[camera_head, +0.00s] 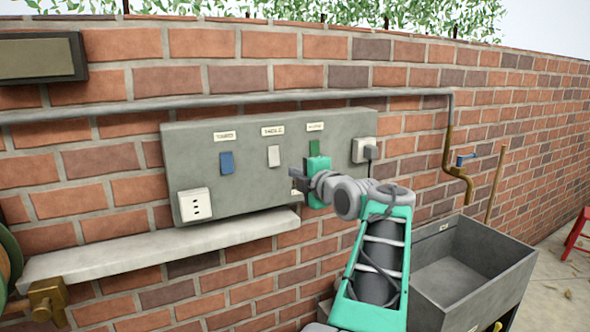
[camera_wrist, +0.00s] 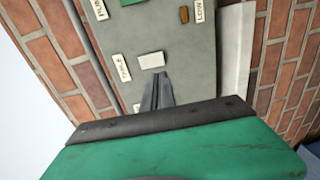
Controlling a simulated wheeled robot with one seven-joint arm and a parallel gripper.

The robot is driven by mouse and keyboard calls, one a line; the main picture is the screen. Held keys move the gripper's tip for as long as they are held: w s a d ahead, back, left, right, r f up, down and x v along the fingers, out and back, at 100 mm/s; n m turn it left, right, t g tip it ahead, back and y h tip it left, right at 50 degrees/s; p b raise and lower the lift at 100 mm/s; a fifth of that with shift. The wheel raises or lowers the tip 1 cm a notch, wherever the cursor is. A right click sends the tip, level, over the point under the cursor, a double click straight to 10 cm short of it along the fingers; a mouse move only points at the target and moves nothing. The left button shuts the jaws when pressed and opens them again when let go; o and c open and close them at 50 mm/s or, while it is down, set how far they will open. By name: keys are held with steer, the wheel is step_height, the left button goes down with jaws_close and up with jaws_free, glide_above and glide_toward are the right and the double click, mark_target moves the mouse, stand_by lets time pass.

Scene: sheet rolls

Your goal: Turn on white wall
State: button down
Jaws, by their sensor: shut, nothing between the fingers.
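The white switch (camera_head: 273,156) is on a grey wall panel (camera_head: 245,190), under a small label, between a blue switch (camera_head: 227,163) and a green switch (camera_head: 314,147). My gripper (camera_head: 293,181) is in front of the panel, below and right of the white switch in the head view. In the wrist view the white switch (camera_wrist: 152,60) lies just beyond the closed fingertips (camera_wrist: 159,77). The fingers are shut and empty. I cannot tell whether they touch the panel. The switch's on or off position is not clear.
A white socket (camera_head: 194,205) is at the panel's lower left, and a plugged outlet (camera_head: 364,150) at its right. A stone ledge (camera_head: 150,247) runs below. A grey sink (camera_head: 470,270) stands at right. A small brown piece (camera_wrist: 184,15) shows in the wrist view.

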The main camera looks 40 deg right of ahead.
steer(key=p+x, duration=0.4)
steer(key=x, duration=0.6)
steer(key=shift+w+d, duration=0.15)
steer(key=shift+w, duration=0.25)
steer(key=shift+w+f, duration=0.1)
steer(key=f+b, duration=0.1)
steer(key=b, duration=0.2)
steer(key=shift+w+d+f+t+b, duration=0.1)
steer(key=shift+w+f+t+b, duration=0.05)
steer(key=shift+t+b, duration=0.15)
steer(key=shift+r+p, duration=0.5)
steer(key=shift+r, duration=0.05)
steer(key=shift+f+b, duration=0.2)
steer(key=shift+b, duration=0.3)
steer(key=b, duration=0.7)
glide_toward(275, 163)
steer(key=s+a+f, duration=0.2)
steer(key=s, duration=0.4)
steer(key=shift+s+f, duration=0.2)
steer(key=shift+f, duration=0.05)
